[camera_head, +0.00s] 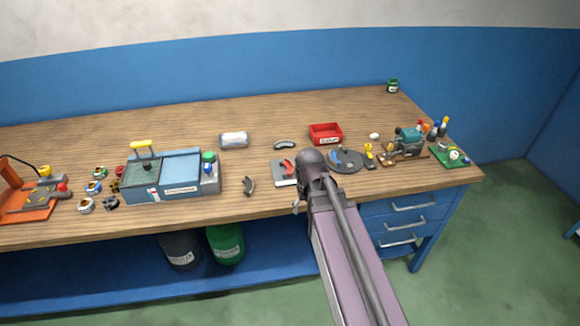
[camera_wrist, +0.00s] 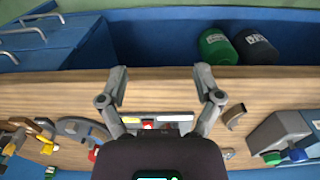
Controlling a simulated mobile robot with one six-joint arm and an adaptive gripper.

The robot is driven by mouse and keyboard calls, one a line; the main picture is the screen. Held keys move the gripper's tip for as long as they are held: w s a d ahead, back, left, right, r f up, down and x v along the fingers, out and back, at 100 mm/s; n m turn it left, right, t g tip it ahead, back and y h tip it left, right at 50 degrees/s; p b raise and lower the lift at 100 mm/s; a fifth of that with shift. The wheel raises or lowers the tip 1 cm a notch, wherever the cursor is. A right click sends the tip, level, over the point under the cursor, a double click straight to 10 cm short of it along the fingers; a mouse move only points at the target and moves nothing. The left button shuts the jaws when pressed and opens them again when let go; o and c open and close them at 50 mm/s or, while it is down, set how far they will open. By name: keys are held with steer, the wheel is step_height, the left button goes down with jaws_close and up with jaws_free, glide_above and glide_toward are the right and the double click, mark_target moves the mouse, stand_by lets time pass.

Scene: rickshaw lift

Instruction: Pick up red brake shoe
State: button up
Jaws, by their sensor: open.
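The red brake shoe (camera_head: 287,166) lies on a light grey plate (camera_head: 279,179) near the bench's front edge, just left of my arm's end. In the wrist view, a small red patch (camera_wrist: 148,124) shows on the plate, partly hidden by my gripper body; I cannot tell its full outline there. My gripper (camera_wrist: 160,76) is open and empty, its two fingers spread above the bench's front edge, with the plate between them nearer the wrist. In the head view my arm hides most of the gripper.
Dark brake shoes lie left of the plate (camera_head: 249,185) and behind it (camera_head: 284,145). A red bin (camera_head: 326,133) stands behind, and a dark round disc (camera_head: 346,161) lies to the right. A blue-grey machine (camera_head: 170,178) stands left. Bare wood lies around the near dark shoe.

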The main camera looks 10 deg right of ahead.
step_height(320, 180, up, 9)
steer(key=n+p, duration=0.2)
steer(key=p, duration=0.6)
glide_above(289, 164)
steer(key=shift+s+d+f, duration=0.1)
steer(key=shift+s+d, duration=0.1)
steer(key=shift+d, duration=0.1)
steer(key=shift+f, duration=0.1)
step_height(289, 164, down, 8)
steer(key=b, duration=0.8)
steer(key=shift+f, duration=0.25)
steer(key=shift+b, duration=0.35)
steer(key=shift+a+f+b, duration=0.2)
steer(key=shift+f+b, duration=2.3)
steer(key=shift+f, duration=0.1)
jaws_close()
